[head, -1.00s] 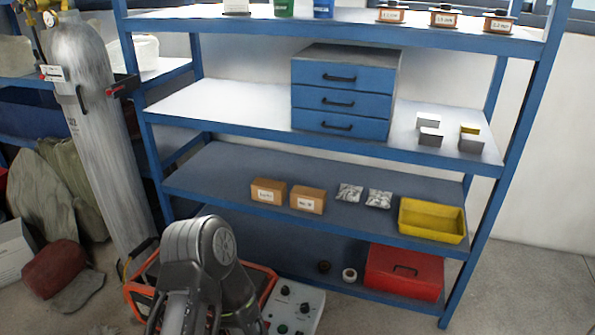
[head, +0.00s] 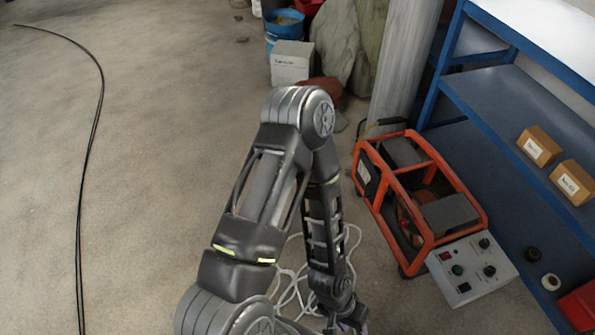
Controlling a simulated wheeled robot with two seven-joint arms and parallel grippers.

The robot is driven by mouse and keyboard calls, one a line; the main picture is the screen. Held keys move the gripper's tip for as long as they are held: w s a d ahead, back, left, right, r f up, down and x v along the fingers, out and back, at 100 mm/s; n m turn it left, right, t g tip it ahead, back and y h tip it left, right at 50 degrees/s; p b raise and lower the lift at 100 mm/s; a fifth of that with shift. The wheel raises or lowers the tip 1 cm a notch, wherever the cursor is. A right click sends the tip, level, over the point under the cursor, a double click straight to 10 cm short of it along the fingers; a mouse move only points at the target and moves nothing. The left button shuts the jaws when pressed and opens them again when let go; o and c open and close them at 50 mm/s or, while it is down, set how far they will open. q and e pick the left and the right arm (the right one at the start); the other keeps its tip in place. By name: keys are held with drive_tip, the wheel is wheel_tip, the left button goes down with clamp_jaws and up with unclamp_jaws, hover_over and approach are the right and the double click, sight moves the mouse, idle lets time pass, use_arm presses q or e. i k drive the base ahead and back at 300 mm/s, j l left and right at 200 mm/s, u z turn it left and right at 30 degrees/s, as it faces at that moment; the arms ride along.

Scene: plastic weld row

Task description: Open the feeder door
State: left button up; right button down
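No feeder door can be made out in the head view. An orange-framed machine (head: 432,170) with grey boxes inside stands on the floor right of my arm. A grey control box (head: 472,268) with knobs and buttons lies against its front. My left arm rises from the bottom, bends at the elbow and reaches back down. My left gripper (head: 350,326) is only partly in view at the bottom edge, and its fingers cannot be made out. My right gripper is out of view.
A blue shelf unit (head: 477,97) with cartons (head: 540,147) stands at the right. A grey cylinder (head: 403,60) is behind the machine. White cables (head: 290,290) lie on the floor by my arm. A long dark cable (head: 82,190) crosses open floor at left.

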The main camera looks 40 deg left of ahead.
sight(366, 174)
drive_tip(key=u, duration=0.75)
drive_tip(key=i+j+z, duration=0.85)
drive_tip(key=j, duration=0.2)
drive_tip(key=i+j+z, duration=0.25)
drive_tip(key=j, duration=0.2)
